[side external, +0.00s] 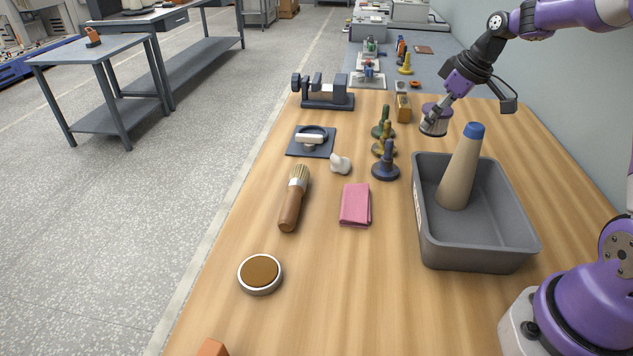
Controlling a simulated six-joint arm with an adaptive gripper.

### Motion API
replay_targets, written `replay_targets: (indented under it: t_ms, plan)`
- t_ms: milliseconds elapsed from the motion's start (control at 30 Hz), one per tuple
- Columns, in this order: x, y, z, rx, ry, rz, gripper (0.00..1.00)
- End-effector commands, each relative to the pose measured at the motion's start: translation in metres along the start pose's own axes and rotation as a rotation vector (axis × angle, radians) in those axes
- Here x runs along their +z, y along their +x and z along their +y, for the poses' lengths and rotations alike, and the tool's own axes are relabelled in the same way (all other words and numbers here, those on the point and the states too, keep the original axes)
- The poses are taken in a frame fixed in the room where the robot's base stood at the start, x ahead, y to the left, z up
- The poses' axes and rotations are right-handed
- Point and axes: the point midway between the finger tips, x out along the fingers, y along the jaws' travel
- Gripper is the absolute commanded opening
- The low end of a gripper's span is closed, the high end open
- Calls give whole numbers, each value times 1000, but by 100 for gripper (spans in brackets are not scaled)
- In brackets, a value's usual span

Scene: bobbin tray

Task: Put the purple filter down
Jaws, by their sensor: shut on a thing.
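The purple filter (434,121) is a short round piece with a purple top and a pale, greyish side. It is at the far right of the wooden table, behind the grey tray. My gripper (446,101) comes down from the upper right and is shut on the filter at its top. The fingertips are small and partly hidden in this view. I cannot tell whether the filter's underside touches the table or hangs just above it.
The grey tray (425,241) holds a tall beige cone with a blue tip (461,168). Left of the filter stand a small yellow-brown block (403,108) and several pegged stands (386,164). A pink cloth (355,204) and brush (294,200) lie nearer. The table's front middle is clear.

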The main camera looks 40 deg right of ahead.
Motion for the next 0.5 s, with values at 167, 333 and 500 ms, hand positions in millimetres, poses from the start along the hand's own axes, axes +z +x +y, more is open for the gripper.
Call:
replay_targets:
  t_ms: [167, 333, 500]
  plan:
    - [-15, 7, -32, -46, -113, -3, 30]
    - [-37, 17, -104, -145, -358, -9, 30]
    - [-45, 21, -206, -284, -701, -12, 30]
